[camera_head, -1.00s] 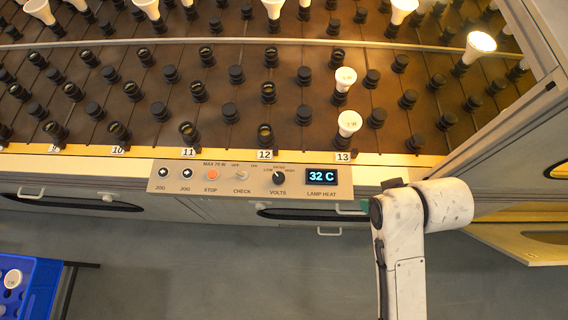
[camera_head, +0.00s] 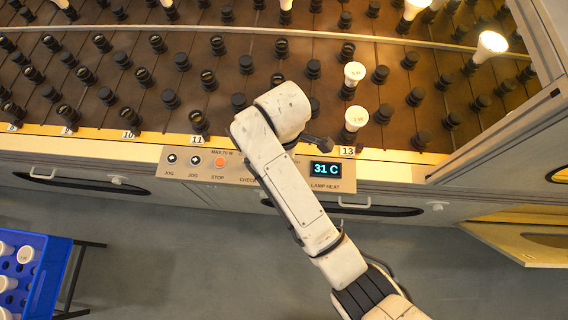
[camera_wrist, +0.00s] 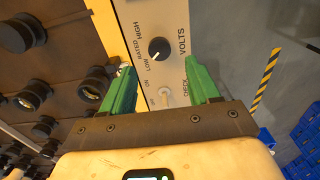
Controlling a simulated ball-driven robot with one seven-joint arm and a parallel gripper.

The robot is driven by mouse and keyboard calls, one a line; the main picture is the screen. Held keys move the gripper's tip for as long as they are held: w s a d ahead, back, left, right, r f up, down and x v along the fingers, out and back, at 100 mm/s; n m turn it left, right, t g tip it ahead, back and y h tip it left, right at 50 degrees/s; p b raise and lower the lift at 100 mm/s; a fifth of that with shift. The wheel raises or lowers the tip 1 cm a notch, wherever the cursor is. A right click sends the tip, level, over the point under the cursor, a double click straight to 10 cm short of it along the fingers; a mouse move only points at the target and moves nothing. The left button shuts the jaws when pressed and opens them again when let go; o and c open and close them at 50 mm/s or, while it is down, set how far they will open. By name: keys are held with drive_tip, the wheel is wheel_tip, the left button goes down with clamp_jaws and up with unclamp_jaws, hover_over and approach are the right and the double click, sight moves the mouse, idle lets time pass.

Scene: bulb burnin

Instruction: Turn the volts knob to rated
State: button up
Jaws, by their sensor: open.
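The volts knob (camera_wrist: 158,50) is a round black dial with a white mark, set in the pale control panel (camera_wrist: 130,12). In the wrist view its white mark appears to point toward LOW, with RATED and HIGH further around the dial. My gripper (camera_wrist: 158,66) has two green fingers spread apart, one on each side of the panel in that view, with the knob in line between and just beyond their tips. Nothing is between the fingertips. I cannot tell the height above the panel. In the head view my arm hides the knob.
The check switch (camera_wrist: 166,97) is between the fingers, nearer the palm. The head view shows the red stop button (camera_head: 220,162) and the lamp heat display (camera_head: 326,170) reading 31 C. Lamp sockets and lit bulbs (camera_head: 355,118) stand behind the panel. A blue crate (camera_head: 62,252) is at lower left.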

drive_tip(key=shift+f, duration=3.2)
drive_tip(key=shift+c, duration=0.4)
drive_tip(key=c, duration=1)
drive_tip(key=shift+o, duration=0.2)
drive_tip(key=shift+r, duration=0.1)
drive_tip(key=m+p, duration=0.2)
drive_tip(key=m, duration=0.1)
drive_tip(key=shift+r, duration=0.1)
drive_tip(key=m+p, duration=0.2)
drive_tip(key=m, duration=0.2)
drive_tip(key=shift+m+p, duration=0.3)
drive_tip(key=shift+p, duration=0.1)
